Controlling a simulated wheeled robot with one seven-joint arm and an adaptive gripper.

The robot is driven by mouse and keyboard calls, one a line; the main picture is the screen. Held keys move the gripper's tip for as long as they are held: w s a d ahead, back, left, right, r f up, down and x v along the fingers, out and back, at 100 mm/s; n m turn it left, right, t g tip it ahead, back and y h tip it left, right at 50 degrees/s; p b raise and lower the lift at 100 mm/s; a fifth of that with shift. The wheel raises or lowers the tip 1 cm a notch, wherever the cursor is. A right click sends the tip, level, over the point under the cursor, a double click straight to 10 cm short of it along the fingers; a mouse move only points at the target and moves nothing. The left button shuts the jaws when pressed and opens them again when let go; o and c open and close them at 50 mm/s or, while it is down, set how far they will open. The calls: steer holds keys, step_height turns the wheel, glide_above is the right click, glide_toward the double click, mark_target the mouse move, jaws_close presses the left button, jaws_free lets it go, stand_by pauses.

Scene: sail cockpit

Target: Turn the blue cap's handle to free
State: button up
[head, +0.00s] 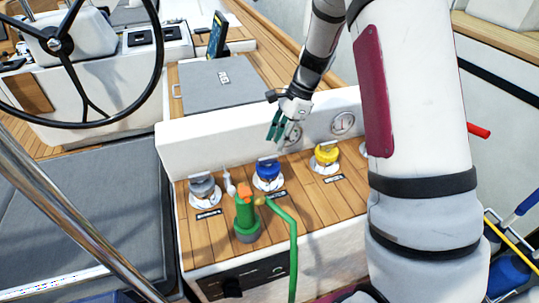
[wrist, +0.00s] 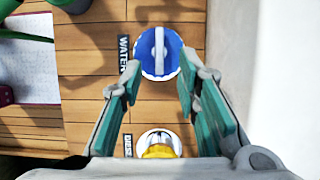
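The blue cap (head: 267,174) sits on a white round base on the wooden deck panel, between a grey cap and a yellow cap. In the wrist view the blue cap (wrist: 159,52) shows from above, with a pale bar handle (wrist: 159,50) running up and down the picture. A label reading WATER is beside it. My gripper (head: 274,132) is above and slightly behind the blue cap, apart from it. In the wrist view my gripper (wrist: 160,88) has its two green-padded fingers spread wide with nothing between the tips.
A grey cap (head: 203,187) stands to the left and a yellow cap (head: 326,155) to the right. A green pump-like fitting (head: 245,215) with a green hose (head: 291,235) stands in front of the blue cap. A white wall (head: 225,143) with round gauges rises behind.

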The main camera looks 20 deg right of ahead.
mark_target(269, 157)
steer(key=x, duration=0.6)
steer(key=shift+a+f, duration=0.1)
steer(key=shift+f, duration=0.15)
jaws_close()
